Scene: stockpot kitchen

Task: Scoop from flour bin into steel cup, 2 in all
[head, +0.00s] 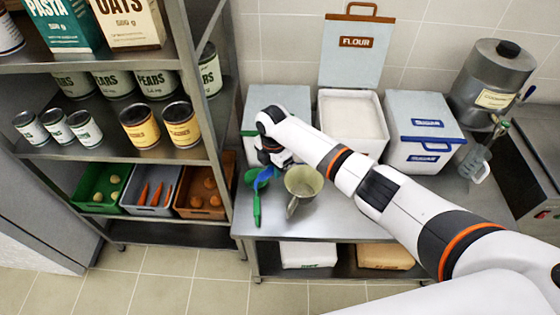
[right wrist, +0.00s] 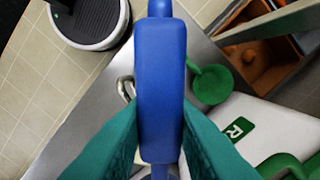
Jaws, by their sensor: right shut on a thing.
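The flour bin (head: 352,128) stands open at the back of the steel table, with its lid (head: 356,55) raised behind it and white flour inside. The steel cup (head: 304,182) stands upright near the table's front, left of centre. My right gripper (head: 269,158) is left of the cup and shut on the blue scoop (head: 264,176). In the right wrist view the blue handle (right wrist: 160,80) is gripped between teal fingers. The scoop's bowl is mostly hidden, so I cannot tell whether it holds flour. My left gripper is not in view.
A green scoop (head: 256,208) lies at the table's left edge, close to my gripper. A closed bin (head: 283,100) stands behind my gripper; a blue-trimmed bin (head: 421,135) stands right of the flour. A steel canister (head: 491,82) is at the back right. The shelf rack (head: 190,62) stands left.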

